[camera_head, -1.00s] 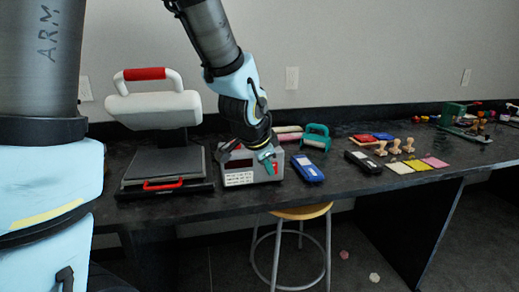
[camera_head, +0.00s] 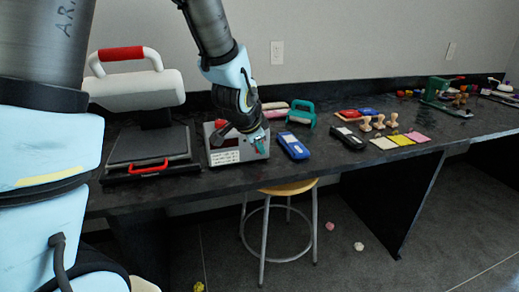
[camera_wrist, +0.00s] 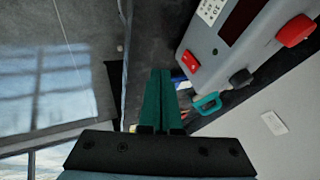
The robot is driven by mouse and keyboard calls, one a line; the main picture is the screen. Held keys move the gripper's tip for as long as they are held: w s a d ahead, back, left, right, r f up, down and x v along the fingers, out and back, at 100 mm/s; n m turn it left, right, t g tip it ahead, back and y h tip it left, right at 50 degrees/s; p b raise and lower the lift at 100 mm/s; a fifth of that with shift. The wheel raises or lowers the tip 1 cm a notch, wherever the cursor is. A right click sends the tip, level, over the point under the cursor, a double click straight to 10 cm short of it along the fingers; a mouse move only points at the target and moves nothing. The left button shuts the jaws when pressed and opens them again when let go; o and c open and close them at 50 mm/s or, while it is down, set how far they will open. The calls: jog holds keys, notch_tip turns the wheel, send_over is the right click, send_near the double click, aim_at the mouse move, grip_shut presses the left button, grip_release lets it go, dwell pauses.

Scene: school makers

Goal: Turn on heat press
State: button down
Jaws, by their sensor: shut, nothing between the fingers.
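The heat press (camera_head: 148,143) stands at the left of the bench in the head view, its white upper part (camera_head: 135,89) with a red handle raised above a dark lower plate. Beside it is a grey control box (camera_head: 222,157) with a dark red display and a white label. My gripper (camera_head: 259,142) is shut and empty, at the right part of the box. The wrist view shows the green fingers (camera_wrist: 158,98) together, beside the box (camera_wrist: 215,55), which has a red button (camera_wrist: 190,62), a larger red control (camera_wrist: 295,31) and black knobs (camera_wrist: 241,78). I cannot tell whether the fingers touch it.
Right of the box are a blue device (camera_head: 293,146), a teal tool (camera_head: 301,113), a black device (camera_head: 349,138), and several wooden stamps and coloured pads. A stool (camera_head: 287,188) stands under the bench's front edge. The right bench stretch is sparsely filled.

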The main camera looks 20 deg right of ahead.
jog(key=x, duration=0.4)
jog(key=shift+w+d+f+p, duration=0.15)
jog(key=shift+f+p, duration=0.1)
jog(key=shift+p, duration=0.05)
jog(key=w, duration=0.1)
jog(key=w+p, duration=0.1)
jog(key=w, duration=0.1)
jog(key=shift+d+f, duration=0.25)
jog(key=shift+w+d+f, duration=0.1)
jog(key=shift+w+f, duration=0.1)
jog(key=shift+w, duration=0.35)
jog(key=shift+w+f, duration=0.1)
jog(key=shift+w, duration=0.15)
